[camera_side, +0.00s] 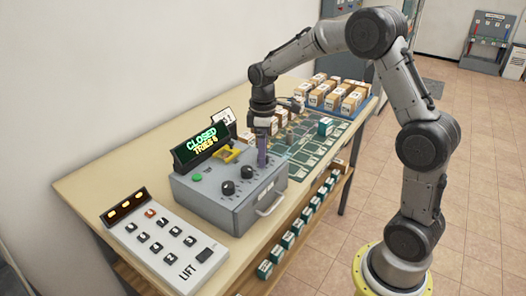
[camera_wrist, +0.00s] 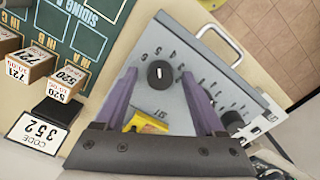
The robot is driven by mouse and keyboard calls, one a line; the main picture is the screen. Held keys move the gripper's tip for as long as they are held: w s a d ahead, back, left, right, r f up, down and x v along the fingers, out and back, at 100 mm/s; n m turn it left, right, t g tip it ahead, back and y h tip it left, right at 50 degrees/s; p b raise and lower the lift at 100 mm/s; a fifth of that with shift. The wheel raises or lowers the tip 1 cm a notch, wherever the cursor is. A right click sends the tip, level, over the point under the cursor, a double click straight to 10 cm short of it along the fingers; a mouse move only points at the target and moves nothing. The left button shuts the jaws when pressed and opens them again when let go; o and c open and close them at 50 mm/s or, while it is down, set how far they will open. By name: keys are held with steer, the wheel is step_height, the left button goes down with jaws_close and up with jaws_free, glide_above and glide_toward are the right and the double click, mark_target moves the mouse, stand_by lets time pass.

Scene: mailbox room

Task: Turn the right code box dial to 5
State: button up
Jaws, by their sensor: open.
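The grey code box (camera_side: 232,205) stands on the table with a sloped dial face. In the side view its left dial (camera_side: 227,187) and middle dial (camera_side: 247,171) show; the right dial is hidden behind my gripper (camera_side: 262,158). In the wrist view the right dial (camera_wrist: 160,73), a black knob with a white mark, lies between the tips of my two purple fingers. My gripper (camera_wrist: 160,76) is open, with gaps between the fingers and the knob. Another dial (camera_wrist: 232,120) sits beyond the finger at right.
The display (camera_side: 202,146) reads CLOSED, TRIES 6. A yellow piece (camera_wrist: 145,122) is on the box beside the fingers. A card (camera_wrist: 38,133) reads CODE 352. Boxed parcels (camera_side: 340,95) stand behind; a lift panel (camera_side: 163,240) lies at front left.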

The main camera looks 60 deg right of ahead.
step_height(320, 180, up, 14)
stand_by(0.6)
steer(key=shift+f, duration=0.1)
